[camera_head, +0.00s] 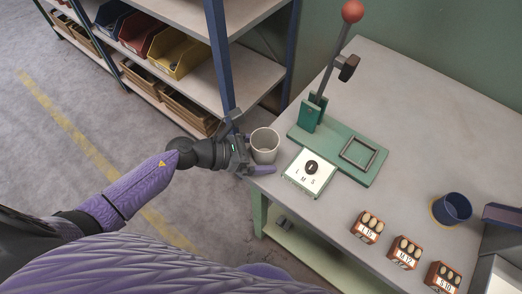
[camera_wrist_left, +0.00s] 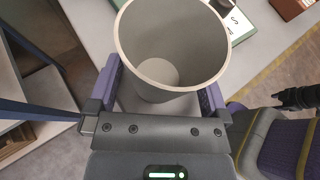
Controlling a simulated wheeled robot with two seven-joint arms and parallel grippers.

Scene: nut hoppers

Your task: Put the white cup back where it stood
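The white cup (camera_head: 264,146) is upright at the left end of the grey table. My left gripper (camera_head: 253,146) reaches it from the left, with one finger on each side of the cup. In the left wrist view the cup (camera_wrist_left: 172,45) looks empty and its floor shows. There the left gripper's fingers (camera_wrist_left: 160,88) are spread wide around the cup's lower wall, with a narrow gap at the left finger. The right finger is close to the wall; contact is unclear. The cup's base is partly hidden.
A green lever press (camera_head: 333,148) with a red knob stands right of the cup. A white lettered block with a black knob (camera_head: 310,168) is close by. Several labelled nut boxes (camera_head: 404,252) and a blue cup (camera_head: 452,208) stand farther right. A shelf (camera_head: 229,78) with bins rises behind the gripper.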

